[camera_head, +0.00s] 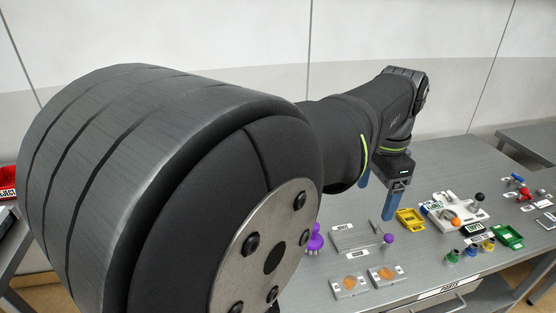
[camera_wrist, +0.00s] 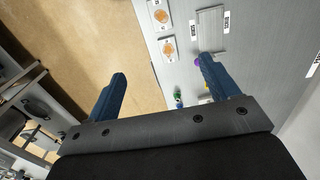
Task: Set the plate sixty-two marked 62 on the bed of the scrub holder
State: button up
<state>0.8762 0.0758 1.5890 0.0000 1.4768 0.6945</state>
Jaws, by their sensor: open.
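My gripper (camera_head: 377,190) is above the table, with its two blue fingers apart. The wrist view shows it (camera_wrist: 163,68) open and with nothing between the fingertips. Two small light plates with orange discs, a left one (camera_head: 338,289) and a right one (camera_head: 374,282), lie near the table's front edge. Their markings are too small to read, so I cannot tell which is 62. They also show in the wrist view as an upper one (camera_wrist: 151,20) and a lower one (camera_wrist: 161,53). A flat grey holder (camera_wrist: 211,30) lies beside them, with a label seeming to read SCRUB (camera_wrist: 227,22); its bed looks bare.
A purple knobbed piece (camera_head: 315,240) and a purple ball on a lever (camera_head: 388,238) stand by the holder. Yellow (camera_head: 410,220) and green (camera_head: 508,236) trays, a white fixture (camera_head: 440,210) and small coloured knobs fill the right side.

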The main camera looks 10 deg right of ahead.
jog(key=n+h, duration=0.2)
jog(key=n, duration=1.3)
send_over(349, 284)
jog(key=a, duration=0.3)
notch_tip(349, 284, down, 7)
jog(key=a+f+n+h, duration=0.3)
jog(key=f+n, duration=0.6)
jog(key=n, duration=1.2)
jog(key=shift+y, duration=0.3)
jog(key=x, duration=1)
jog(key=shift+s+a+f, duration=0.1)
jog(key=shift+a+f, duration=0.1)
jog(key=shift+f, duration=0.2)
jog(key=shift+x, duration=2.9)
jog(key=shift+a+f, duration=0.1)
jog(key=shift+f, duration=0.05)
jog(key=shift+c, duration=0.2)
